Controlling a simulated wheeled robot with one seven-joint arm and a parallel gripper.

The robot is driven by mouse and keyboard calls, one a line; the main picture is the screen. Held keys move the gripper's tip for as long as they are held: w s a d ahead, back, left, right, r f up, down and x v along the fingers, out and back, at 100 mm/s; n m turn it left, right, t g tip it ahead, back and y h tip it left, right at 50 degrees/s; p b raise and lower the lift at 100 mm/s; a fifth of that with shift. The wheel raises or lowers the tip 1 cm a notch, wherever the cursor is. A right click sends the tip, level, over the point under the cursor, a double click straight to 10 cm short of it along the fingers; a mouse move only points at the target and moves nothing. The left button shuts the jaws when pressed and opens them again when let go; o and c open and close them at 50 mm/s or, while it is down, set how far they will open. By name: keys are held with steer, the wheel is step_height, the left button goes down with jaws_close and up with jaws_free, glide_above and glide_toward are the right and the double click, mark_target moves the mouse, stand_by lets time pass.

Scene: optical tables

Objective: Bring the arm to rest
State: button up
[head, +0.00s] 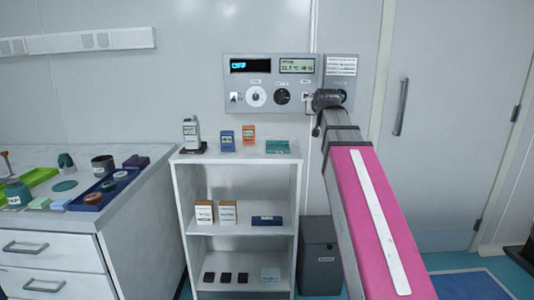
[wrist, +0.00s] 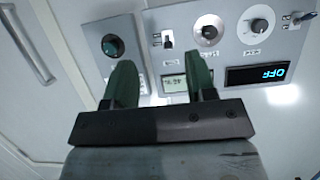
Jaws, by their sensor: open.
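My arm (head: 370,210), pink with a white stripe, reaches from the lower right toward the wall control panel (head: 235,98). My gripper (head: 322,100) is in front of the panel's right part and hides some of it. In the wrist view my gripper (wrist: 161,82) shows two green fingers set apart, with nothing between them. The panel shows upside down there, beyond the fingertips. I cannot tell whether the fingertips touch it.
The panel has an OFF display (wrist: 257,75), knobs (wrist: 208,30) and a dark green round control (wrist: 113,45). A white shelf (head: 240,171) with small devices stands below. A cluttered counter (head: 130,190) is left, a grey bin (head: 320,258) below, a door (head: 440,100) right.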

step_height(320, 180, down, 18)
steer(key=s+g, duration=0.2)
steer(key=g, duration=0.2)
steer(key=s+f+g, duration=0.3)
steer(key=s+f, duration=0.4)
steer(key=f, duration=0.5)
steer(key=s+f+g, duration=0.3)
steer(key=s+f, duration=0.4)
steer(key=f, duration=0.5)
steer(key=s+f+g, duration=0.3)
steer(key=s+f, duration=0.4)
steer(key=f, duration=0.5)
steer(key=shift+s+g, duration=0.15)
steer(key=shift+g, duration=0.15)
